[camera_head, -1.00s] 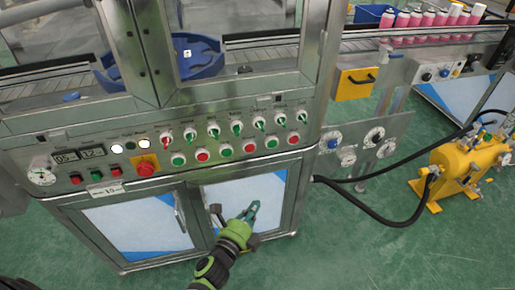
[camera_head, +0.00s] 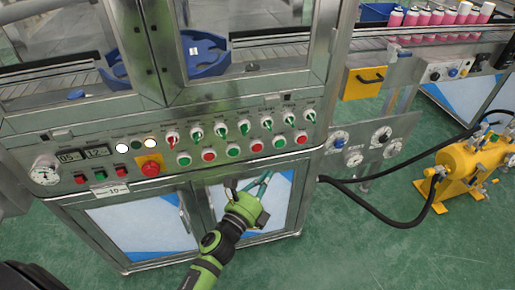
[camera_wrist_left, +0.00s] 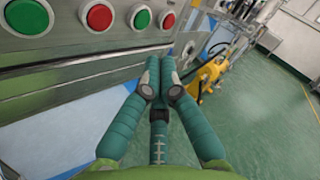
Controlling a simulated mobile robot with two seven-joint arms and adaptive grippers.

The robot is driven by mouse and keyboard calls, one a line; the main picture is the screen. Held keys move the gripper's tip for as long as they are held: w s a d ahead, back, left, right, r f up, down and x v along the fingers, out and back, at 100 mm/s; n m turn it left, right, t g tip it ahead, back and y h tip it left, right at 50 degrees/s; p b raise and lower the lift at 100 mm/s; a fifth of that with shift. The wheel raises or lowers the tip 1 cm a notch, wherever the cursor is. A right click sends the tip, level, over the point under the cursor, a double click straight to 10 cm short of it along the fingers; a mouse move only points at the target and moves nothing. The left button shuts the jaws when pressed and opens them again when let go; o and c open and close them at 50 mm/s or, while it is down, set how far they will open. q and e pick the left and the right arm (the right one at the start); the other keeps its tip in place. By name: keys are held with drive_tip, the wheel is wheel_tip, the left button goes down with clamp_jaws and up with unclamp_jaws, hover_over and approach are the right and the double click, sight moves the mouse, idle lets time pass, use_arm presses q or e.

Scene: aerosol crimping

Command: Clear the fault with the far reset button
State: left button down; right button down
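The control panel (camera_head: 225,172) carries a lower row of green and red push buttons, ending at right in a red one (camera_head: 302,137); a green one (camera_head: 279,142) is beside it. Labels are too small to read, so I cannot tell which is the far reset button. My left gripper (camera_head: 266,178) is in front of the right cabinet door, below the row and apart from the buttons. In the left wrist view its teal fingers (camera_wrist_left: 160,70) are together and empty, with red (camera_wrist_left: 168,20) and green buttons (camera_wrist_left: 142,18) beyond. My right gripper is not in view.
A red emergency-stop knob (camera_head: 150,167) sits on the panel's left, below lit white lamps (camera_head: 122,148). Selector switches (camera_head: 220,130) line the row above. Door handles project below. Gauges (camera_head: 338,140), black hoses and a yellow pump (camera_head: 468,170) stand at right.

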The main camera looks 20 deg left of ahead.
use_arm(q)
drive_tip(key=w+a, duration=0.4)
drive_tip(key=w, duration=0.2)
idle(1.5)
drive_tip(key=shift+w+a+b, duration=0.2)
drive_tip(key=shift+w+b, duration=0.1)
drive_tip(key=shift+w+a, duration=0.25)
drive_tip(key=shift+w, duration=0.05)
idle(0.8)
drive_tip(key=shift+s+d, duration=0.5)
drive_tip(key=shift+s, duration=0.2)
drive_tip(key=shift+s+d, duration=0.7)
drive_tip(key=shift+s, duration=0.35)
drive_tip(key=shift+s+d, duration=0.7)
drive_tip(key=shift+s, duration=0.3)
